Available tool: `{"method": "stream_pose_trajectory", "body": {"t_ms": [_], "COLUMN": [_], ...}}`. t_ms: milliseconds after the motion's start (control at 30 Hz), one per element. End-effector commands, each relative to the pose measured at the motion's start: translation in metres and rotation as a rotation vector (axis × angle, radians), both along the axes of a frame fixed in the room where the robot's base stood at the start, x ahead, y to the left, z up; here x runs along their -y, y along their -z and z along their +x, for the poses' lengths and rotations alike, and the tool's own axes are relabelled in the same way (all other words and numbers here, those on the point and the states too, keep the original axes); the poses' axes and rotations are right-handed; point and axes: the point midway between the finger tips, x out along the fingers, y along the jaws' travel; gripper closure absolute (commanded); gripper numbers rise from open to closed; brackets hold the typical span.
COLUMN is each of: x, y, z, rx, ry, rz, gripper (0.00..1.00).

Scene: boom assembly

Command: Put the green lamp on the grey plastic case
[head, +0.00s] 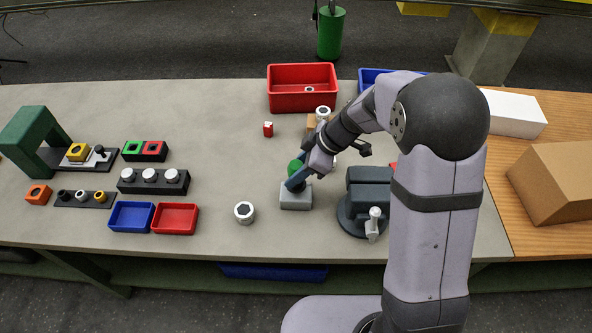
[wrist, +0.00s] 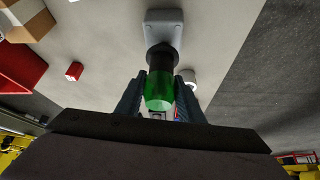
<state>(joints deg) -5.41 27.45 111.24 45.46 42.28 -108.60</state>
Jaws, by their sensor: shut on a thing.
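The green lamp (head: 294,166) has a green cap and a black base. It also shows in the wrist view (wrist: 159,92), between the two fingers. My gripper (head: 297,181) is shut on the lamp, and its fingers (wrist: 160,82) stand on either side of the green cap. The grey plastic case (head: 296,202) sits on the table directly below the lamp. In the wrist view the lamp's black base overlaps the near part of the case (wrist: 166,18). I cannot tell whether the base touches the case, and the fingers hide part of the lamp in the head view.
A white-topped round part (head: 245,213) stands left of the case. A dark vise-like fixture (head: 369,195) is close on the right. A red bin (head: 302,98) and a small red block (head: 268,129) lie behind. Blue and red trays (head: 175,229) are further left.

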Motion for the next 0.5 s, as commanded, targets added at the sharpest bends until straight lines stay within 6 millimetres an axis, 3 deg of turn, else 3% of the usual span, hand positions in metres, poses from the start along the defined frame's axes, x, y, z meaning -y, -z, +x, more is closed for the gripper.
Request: {"method": "stream_pose_trajectory", "body": {"t_ms": [67, 100, 167, 500], "x": [0.0, 0.0, 0.0, 0.0], "y": [0.0025, 0.0016, 0.0013, 0.0001], "z": [0.0005, 0.0002, 0.0001, 0.0001], "rx": [0.002, 0.0, 0.0, 0.0], "ry": [0.0, 0.0, 0.0, 0.0], "rz": [0.001, 0.0, 0.0, 0.0], "gripper": [0.95, 0.59, 0.47, 0.47]}}
